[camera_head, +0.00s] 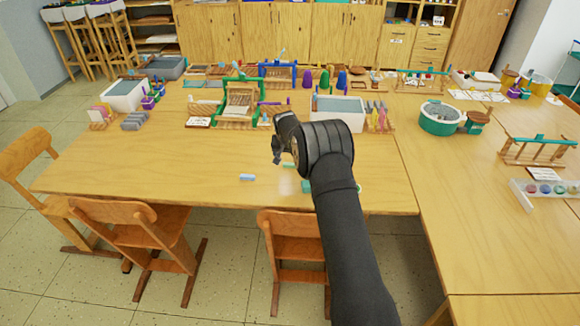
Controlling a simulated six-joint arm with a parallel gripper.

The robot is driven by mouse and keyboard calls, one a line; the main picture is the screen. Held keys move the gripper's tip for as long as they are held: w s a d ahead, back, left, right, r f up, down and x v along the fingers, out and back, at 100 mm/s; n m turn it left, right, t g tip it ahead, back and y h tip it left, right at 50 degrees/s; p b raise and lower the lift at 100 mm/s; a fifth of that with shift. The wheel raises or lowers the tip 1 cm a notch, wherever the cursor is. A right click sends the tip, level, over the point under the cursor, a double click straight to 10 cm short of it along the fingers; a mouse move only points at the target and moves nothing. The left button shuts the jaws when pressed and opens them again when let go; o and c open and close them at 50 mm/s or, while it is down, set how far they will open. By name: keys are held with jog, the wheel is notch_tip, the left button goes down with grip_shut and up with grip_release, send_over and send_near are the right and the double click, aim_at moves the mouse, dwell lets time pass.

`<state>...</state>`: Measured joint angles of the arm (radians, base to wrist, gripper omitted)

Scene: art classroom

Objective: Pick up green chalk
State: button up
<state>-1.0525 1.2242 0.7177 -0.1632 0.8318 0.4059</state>
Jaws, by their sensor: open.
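A small pale green piece (289,166), which looks like the green chalk, lies on the wooden table (130,170) just below and right of my gripper in the picture. It is partly covered by my arm, so its full shape is hidden. My gripper (277,155) is open, with its dark fingers pointing down over the table. I see nothing between the fingers. I cannot tell how high they are above the chalk. A light blue chalk-like stick (247,177) lies flat on the table, left of and nearer than the gripper.
A green object (307,186) is mostly hidden behind my arm near the table's front edge. White tubs (337,118), a green-framed loom (240,104) and coloured cones (324,80) stand farther back. Chairs (130,230) line the front. The left front tabletop is clear.

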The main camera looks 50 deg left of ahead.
aim_at(290, 164)
jog(key=shift+x, duration=2.9)
jog(key=shift+d, duration=0.15)
jog(key=c, duration=1.1)
jog(key=shift+o, duration=0.2)
jog(key=shift+r, duration=0.1)
